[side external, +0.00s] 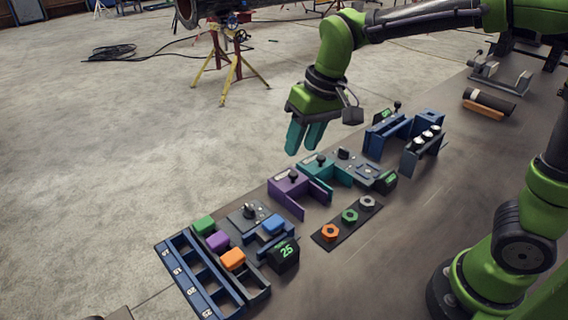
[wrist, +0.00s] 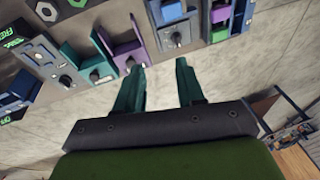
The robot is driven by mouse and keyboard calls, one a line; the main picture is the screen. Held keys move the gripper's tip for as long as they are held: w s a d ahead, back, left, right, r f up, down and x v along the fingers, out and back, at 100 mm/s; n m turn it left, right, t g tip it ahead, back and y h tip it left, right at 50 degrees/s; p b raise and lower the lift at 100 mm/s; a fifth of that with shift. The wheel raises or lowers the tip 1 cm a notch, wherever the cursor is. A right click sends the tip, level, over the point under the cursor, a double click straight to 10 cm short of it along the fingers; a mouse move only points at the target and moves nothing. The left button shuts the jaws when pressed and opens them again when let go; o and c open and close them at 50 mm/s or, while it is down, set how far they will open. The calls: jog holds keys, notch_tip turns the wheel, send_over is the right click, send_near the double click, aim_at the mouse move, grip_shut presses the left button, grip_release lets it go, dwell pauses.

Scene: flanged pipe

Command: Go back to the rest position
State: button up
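Below stand a teal fixture (side external: 325,167), a purple fixture (side external: 288,187) and a strip of coloured nuts (side external: 348,216). A blue slotted rack (side external: 190,272) is at the near left, blue stands (side external: 385,137) at the right. A yellow-legged pipe stand (side external: 235,75) is on the floor behind.

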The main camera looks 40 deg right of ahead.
jog(key=s+d+r+m+t, duration=0.2)
jog(key=s+d, duration=0.5)
jog(key=s, duration=0.6)
jog(key=shift+s+d+r+m+t, duration=0.2)
jog(key=shift+m+t, duration=0.3)
jog(key=shift+t, duration=0.9)
